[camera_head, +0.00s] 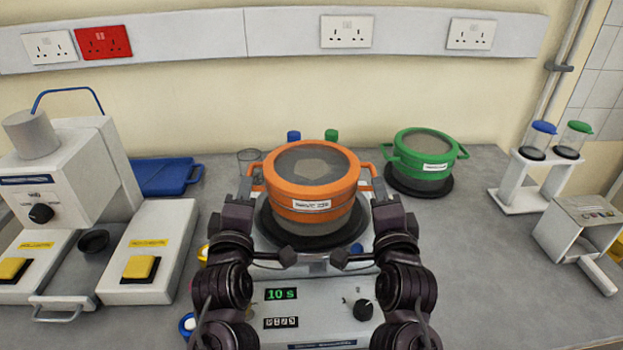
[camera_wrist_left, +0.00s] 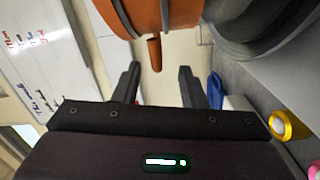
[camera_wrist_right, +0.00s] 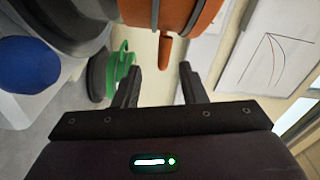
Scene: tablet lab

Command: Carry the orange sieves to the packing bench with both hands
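The orange sieves (camera_head: 311,182) are a round stack with a label on the front and a side handle at left and right. They sit on the dark round plate of a shaker machine (camera_head: 335,297) in the middle of the bench. My left gripper (camera_head: 247,190) is at the left handle, and the left wrist view shows its fingers (camera_wrist_left: 158,85) apart with the orange handle (camera_wrist_left: 155,54) just beyond them. My right gripper (camera_head: 380,192) is at the right handle. In the right wrist view its fingers (camera_wrist_right: 163,82) are apart, with the handle (camera_wrist_right: 165,48) beyond the tips.
Green sieves (camera_head: 424,160) stand on a dark base behind right. A white machine (camera_head: 70,180) stands at left, with a blue tray (camera_head: 165,177) beside it. A white rack with capped jars (camera_head: 538,165) and a metal scoop-like box (camera_head: 580,232) stand at right. Bench space at right front is clear.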

